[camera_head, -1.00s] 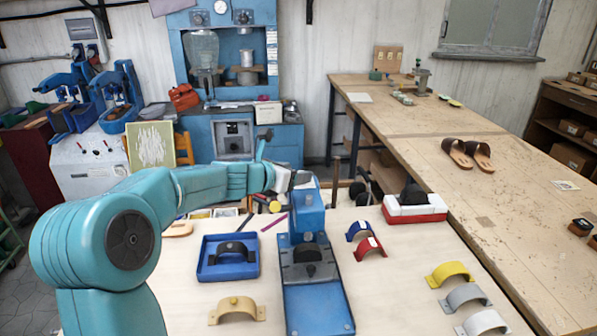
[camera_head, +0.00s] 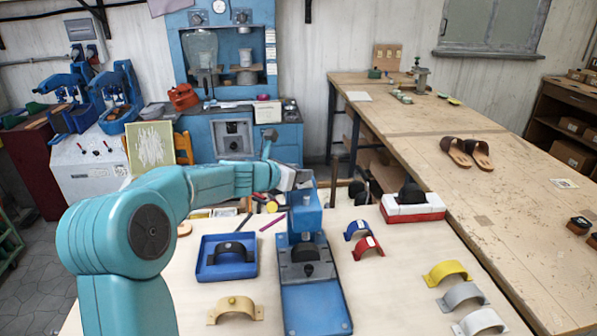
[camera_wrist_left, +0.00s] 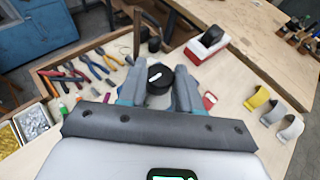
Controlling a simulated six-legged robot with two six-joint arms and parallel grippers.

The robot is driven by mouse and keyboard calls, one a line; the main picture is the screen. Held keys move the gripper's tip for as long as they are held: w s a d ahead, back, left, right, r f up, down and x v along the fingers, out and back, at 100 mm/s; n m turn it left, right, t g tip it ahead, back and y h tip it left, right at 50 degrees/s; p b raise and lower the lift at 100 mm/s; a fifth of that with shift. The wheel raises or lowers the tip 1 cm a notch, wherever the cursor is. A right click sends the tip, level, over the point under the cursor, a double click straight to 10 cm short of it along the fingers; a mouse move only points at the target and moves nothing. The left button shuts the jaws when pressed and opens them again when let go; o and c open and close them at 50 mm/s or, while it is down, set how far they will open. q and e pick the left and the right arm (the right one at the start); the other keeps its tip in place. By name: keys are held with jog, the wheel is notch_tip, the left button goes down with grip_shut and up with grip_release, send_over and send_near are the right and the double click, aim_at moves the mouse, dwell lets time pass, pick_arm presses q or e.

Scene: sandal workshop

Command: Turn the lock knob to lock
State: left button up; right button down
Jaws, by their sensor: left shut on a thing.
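The lock knob (camera_wrist_left: 160,79) is a round black knob with a short white mark, slightly tilted in the left wrist view. It sits between the two grey fingers of my left gripper (camera_wrist_left: 160,88), which is shut on it. In the head view my left gripper (camera_head: 304,183) is at the top of the blue press (camera_head: 304,222), and the knob there is hidden by it. The press stands upright on its blue base plate (camera_head: 316,308) with a dark part under its head. My right gripper is not in view.
A blue tray (camera_head: 209,271) with a black arch and a tan arch (camera_head: 236,311) lie left of the press. Blue and red arches (camera_head: 368,247) and a red-white block (camera_head: 413,214) are to its right. Pliers and other hand tools (camera_wrist_left: 85,75) lie behind.

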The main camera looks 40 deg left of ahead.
pick_arm(q)
jog(key=m+h+p, duration=0.1)
jog(key=p, duration=0.1)
jog(key=m+h+p, duration=0.1)
jog(key=h, duration=0.1)
jog(key=m+h+p, duration=0.2)
jog(key=shift+a+r+g+p, duration=0.25)
jog(key=shift+a+g+p, duration=0.05)
jog(key=shift+a+p, duration=0.1)
jog(key=shift+f+m+g+h+p, duration=0.15)
jog(key=shift+m+g+h+p, duration=0.2)
jog(key=shift+m+h, duration=0.5)
jog(key=shift+a+m+g+h, duration=0.15)
jog(key=shift+m+g+h, duration=0.5)
jog(key=shift+m+h, duration=0.6)
jog(key=shift+w, duration=0.1)
jog(key=o, duration=1)
jog(key=shift+o, duration=0.2)
jog(key=shift+s, duration=0.2)
jog(key=shift+w, duration=0.1)
